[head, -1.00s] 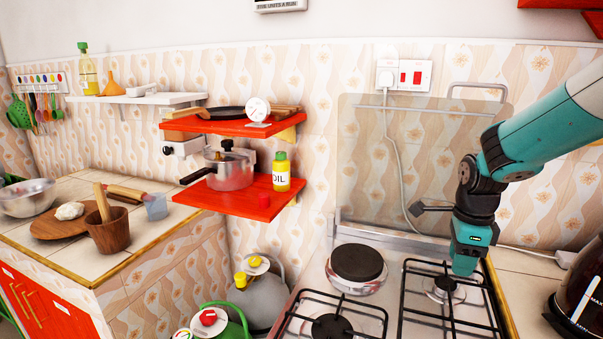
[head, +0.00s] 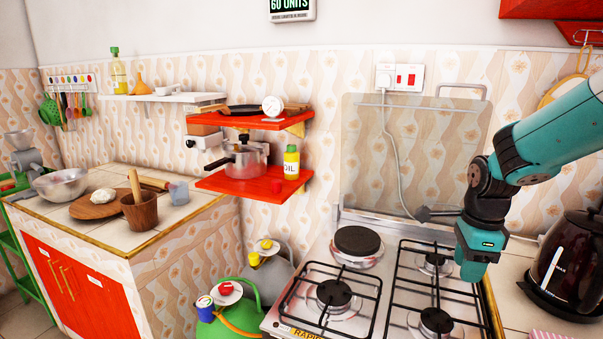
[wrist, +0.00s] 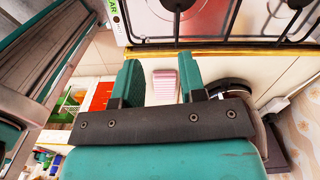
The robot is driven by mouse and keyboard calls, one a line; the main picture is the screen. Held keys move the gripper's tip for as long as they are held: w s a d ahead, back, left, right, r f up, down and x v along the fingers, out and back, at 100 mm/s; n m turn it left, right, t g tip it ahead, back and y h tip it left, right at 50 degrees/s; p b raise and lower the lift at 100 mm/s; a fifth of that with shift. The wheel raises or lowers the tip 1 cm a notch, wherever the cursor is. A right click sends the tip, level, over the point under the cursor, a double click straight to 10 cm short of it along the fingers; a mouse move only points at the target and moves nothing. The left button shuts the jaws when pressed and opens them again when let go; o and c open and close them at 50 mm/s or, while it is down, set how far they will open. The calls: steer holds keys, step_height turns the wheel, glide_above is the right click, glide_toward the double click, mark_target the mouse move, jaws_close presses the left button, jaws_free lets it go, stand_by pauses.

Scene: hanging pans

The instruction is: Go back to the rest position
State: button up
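My gripper (head: 471,268) hangs at the right in the head view, in front of the tiled wall and over the right part of the stove (head: 375,245). In the wrist view, the two teal fingers of my gripper (wrist: 161,80) stand apart with nothing between them. A pink striped cloth (wrist: 165,86) shows beyond the gap, on the counter below. My teal arm is bent and comes in from the right edge.
A dark kettle (head: 570,262) stands right of the stove. Red shelves (head: 250,187) hold a pot (head: 245,160), a pan (head: 250,109) and an oil bottle (head: 291,163). A green gas cylinder (head: 225,322) stands left of the stove. A tiled counter (head: 180,213) is at left.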

steer(key=s+a+r+n+y, duration=0.1)
steer(key=s+a+r+n, duration=0.2)
steer(key=s+a+n, duration=0.2)
steer(key=s+a+r+n+y, duration=0.1)
steer(key=s+a+r+n, duration=0.2)
steer(key=s+a+n, duration=0.3)
steer(key=s+a+r+n+y, duration=0.2)
steer(key=s+a+n, duration=0.3)
steer(key=s+n, duration=0.9)
steer(key=r+n, duration=0.1)
steer(key=n, duration=0.2)
steer(key=shift+a, duration=0.25)
